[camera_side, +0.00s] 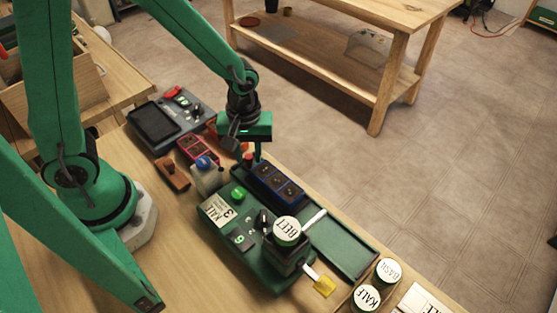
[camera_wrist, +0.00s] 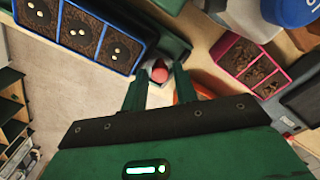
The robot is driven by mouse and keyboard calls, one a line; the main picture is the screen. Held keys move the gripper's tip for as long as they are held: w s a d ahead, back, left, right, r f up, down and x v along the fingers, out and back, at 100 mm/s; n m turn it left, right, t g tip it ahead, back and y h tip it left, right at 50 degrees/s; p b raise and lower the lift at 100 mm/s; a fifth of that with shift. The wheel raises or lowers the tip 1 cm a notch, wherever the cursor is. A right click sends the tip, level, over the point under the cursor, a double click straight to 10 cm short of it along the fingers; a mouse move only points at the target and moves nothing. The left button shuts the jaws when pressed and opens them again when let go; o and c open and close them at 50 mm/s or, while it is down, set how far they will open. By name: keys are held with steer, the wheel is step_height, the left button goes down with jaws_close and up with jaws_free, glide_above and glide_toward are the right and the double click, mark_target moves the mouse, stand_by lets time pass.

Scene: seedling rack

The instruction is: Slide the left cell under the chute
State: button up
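A blue-rimmed tray (camera_side: 275,184) with a row of three dark cells sits in the green track beside the machine. Its left cell (camera_side: 264,170) is at the end nearest my gripper. The tray also shows at the top left of the wrist view (camera_wrist: 95,36), with pale seeds in its cells. A dark hopper (camera_side: 291,257) with a round BEET lid is further right along the machine; its chute outlet is hidden. My gripper (camera_wrist: 160,76) has its fingers apart, with a red knob (camera_wrist: 162,74) showing between the tips. I cannot tell whether they touch it.
A green track (camera_side: 345,248) runs clear to the right of the tray. A white bottle with a blue cap (camera_side: 205,172) and a red tray (camera_side: 197,149) stand close left. A yellow tab (camera_side: 325,286) sticks out at the front. Round KALE and BASIL lids (camera_side: 388,270) are at the right.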

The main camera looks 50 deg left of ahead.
mark_target(276, 180)
jaws_close()
steer(key=shift+d, duration=0.1)
steer(key=d, duration=0.9)
jaws_free()
steer(key=shift+a, duration=0.1)
steer(key=shift+r, duration=0.1)
